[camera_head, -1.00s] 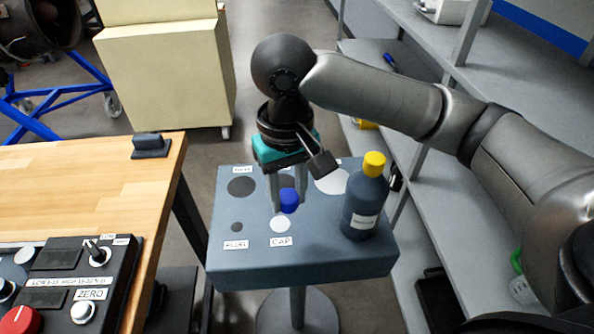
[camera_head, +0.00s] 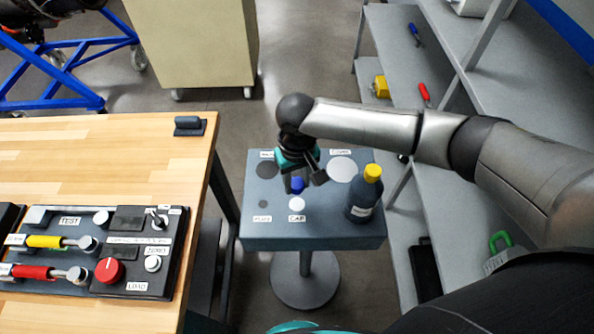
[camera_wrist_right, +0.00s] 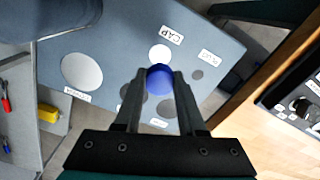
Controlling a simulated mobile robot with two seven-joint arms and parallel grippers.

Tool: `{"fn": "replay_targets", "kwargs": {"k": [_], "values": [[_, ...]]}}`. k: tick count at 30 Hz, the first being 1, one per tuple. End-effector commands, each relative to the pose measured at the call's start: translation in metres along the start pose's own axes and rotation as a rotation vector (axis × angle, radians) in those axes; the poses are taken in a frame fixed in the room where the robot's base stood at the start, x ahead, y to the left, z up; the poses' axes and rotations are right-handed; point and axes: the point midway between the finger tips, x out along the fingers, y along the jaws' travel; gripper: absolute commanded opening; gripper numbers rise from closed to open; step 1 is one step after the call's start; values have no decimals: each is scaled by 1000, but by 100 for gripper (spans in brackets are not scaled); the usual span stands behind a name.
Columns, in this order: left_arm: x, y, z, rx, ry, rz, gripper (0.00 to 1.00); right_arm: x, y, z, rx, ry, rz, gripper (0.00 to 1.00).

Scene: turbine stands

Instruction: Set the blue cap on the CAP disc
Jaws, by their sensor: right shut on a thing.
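The blue cap (camera_head: 297,183) is held between the fingers of my right gripper (camera_head: 296,186), above the grey stand (camera_head: 330,228). In the right wrist view the blue cap (camera_wrist_right: 159,77) sits between the two fingertips (camera_wrist_right: 158,80). The white CAP disc (camera_head: 297,204) lies just in front of the cap in the head view. In the wrist view the CAP disc (camera_wrist_right: 160,52) shows just beyond the cap, partly covered by it. The exact height of the cap over the stand is hard to tell. My left gripper is not in view.
A dark bottle (camera_head: 361,200) with a yellow cap stands on the stand, right of the CAP disc. Other discs lie around, including a large white one (camera_head: 342,169) and a small dark PLUG one (camera_head: 263,204). A wooden bench (camera_head: 90,160) is left, grey shelves (camera_head: 500,70) right.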

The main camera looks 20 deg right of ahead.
Motion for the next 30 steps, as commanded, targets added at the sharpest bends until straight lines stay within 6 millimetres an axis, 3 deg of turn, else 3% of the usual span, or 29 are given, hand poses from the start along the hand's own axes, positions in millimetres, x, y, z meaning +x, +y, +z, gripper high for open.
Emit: {"fn": "replay_targets", "kwargs": {"k": [8, 19, 30], "values": [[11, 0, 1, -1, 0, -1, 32, 10, 0, 0, -4, 1, 0, 0], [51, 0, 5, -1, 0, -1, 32, 37, 0, 0, -4, 0, 1, 0], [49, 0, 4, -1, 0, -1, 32, 49, 0, 0, -3, 0, 0, 0]]}}
